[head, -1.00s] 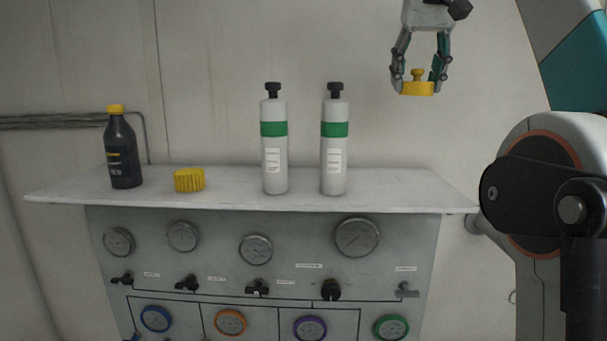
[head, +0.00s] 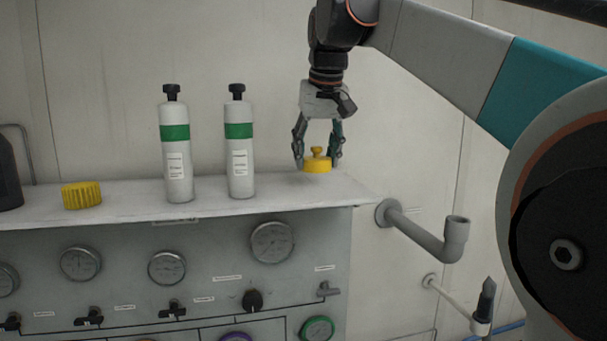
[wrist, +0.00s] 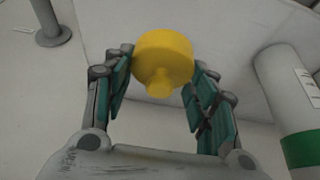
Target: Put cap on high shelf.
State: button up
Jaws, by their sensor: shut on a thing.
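My gripper (head: 318,160) is shut on a yellow cap (head: 317,164) with a small knob on top. The cap hangs upright between the two fingertips, close above the right end of the white shelf (head: 285,193). I cannot tell from the head view whether its underside touches the shelf. In the wrist view the cap (wrist: 162,58) sits between the teal-padded fingers, with the pale shelf surface (wrist: 230,65) beyond it.
Two white bottles with green bands (head: 176,150) (head: 239,148) stand on the shelf left of my gripper. A ribbed yellow cap (head: 82,195) and a dark bottle (head: 8,175) are further left. A grey pipe (head: 425,237) juts out right of the gauge panel (head: 215,262).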

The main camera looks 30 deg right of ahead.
jog(key=shift+f, duration=2.15)
jog(key=shift+f, duration=0.1)
jog(key=o, duration=0.9)
jog(key=v, duration=1.2)
